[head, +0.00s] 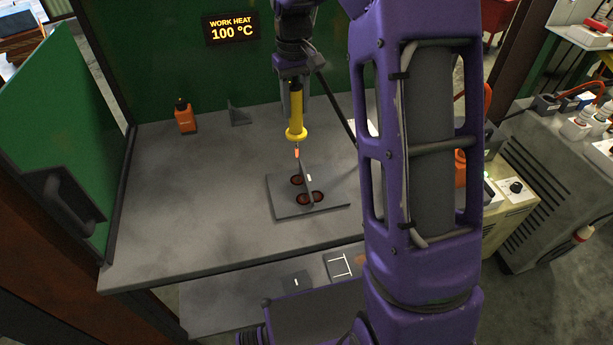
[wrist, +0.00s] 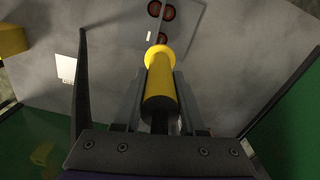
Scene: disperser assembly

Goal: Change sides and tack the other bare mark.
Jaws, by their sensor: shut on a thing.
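My gripper (head: 295,100) points down over the bench and is shut on a yellow tool (head: 296,120) with a wide collar and an orange tip (head: 297,153). The wrist view also shows the yellow tool (wrist: 160,95) between the fingers. Below it lies a flat grey plate (head: 335,203) with a thin upright fin (head: 305,172). Dark red-brown round spots sit beside the fin: one at left (head: 296,180) and two nearer the front (head: 317,196). A small white mark (head: 309,178) shows on the right side. The tip is above the fin's far end; contact cannot be told.
An orange bottle (head: 185,118) and a grey angled bracket (head: 238,116) stand at the back left of the bench (head: 180,210). Green walls stand behind and at left. A sign (head: 231,28) reads WORK HEAT 100 °C. The bench's left half is mostly clear.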

